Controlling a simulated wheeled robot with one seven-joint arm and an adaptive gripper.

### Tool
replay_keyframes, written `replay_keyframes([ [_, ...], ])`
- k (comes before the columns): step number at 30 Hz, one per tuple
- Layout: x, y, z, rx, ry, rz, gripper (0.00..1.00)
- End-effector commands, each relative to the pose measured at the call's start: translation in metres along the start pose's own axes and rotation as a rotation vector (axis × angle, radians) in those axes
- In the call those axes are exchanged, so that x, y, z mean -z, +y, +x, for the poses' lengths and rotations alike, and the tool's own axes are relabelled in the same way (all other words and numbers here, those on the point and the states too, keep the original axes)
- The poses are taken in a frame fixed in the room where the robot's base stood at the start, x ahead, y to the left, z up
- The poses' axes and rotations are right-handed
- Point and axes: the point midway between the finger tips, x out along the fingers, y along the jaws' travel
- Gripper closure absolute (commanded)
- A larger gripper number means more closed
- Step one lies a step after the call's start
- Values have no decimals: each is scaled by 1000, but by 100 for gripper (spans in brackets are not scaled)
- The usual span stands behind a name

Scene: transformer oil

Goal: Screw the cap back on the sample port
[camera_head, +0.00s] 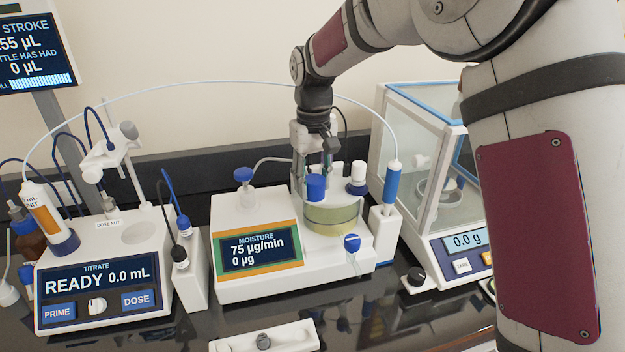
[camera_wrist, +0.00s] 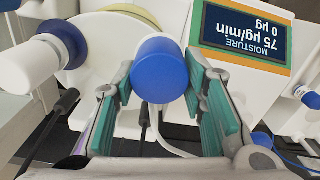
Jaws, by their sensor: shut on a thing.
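A blue cap (camera_head: 316,187) is at the front of the glass vessel (camera_head: 335,218) of yellowish liquid, on the moisture meter (camera_head: 262,262). My gripper (camera_head: 318,168) comes down from above and is shut on this cap. In the wrist view, the cap (camera_wrist: 160,70) sits between the tips of my green-padded fingers (camera_wrist: 162,90), its round blue end facing the camera. The sample port is not clearly seen; the cap and fingers cover that area. I cannot tell whether the cap touches the port.
A white-and-blue stopper (camera_head: 358,176) stands right of my gripper. A syringe-like dispenser (camera_head: 391,185) with a thin arching tube is farther right, before the glass-sided balance (camera_head: 420,150). The titrator (camera_head: 105,272) is at left. A white tray (camera_head: 265,338) lies in front.

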Motion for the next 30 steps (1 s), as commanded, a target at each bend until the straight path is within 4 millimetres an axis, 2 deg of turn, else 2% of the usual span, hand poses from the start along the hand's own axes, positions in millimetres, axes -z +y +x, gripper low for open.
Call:
replay_keyframes([
  [5, -2, 0, 0, 0, -2, 254, 100],
  [6, -1, 1, 0, 1, -1, 259, 55],
  [8, -1, 1, 1, 1, -2, 255, 42],
  [9, -1, 1, 1, 1, -2, 254, 38],
  [20, 0, 1, -4, 1, 0, 251, 38],
  [23, 1, 1, -14, 1, 3, 251, 38],
  [30, 0, 1, -61, 1, 4, 251, 38],
])
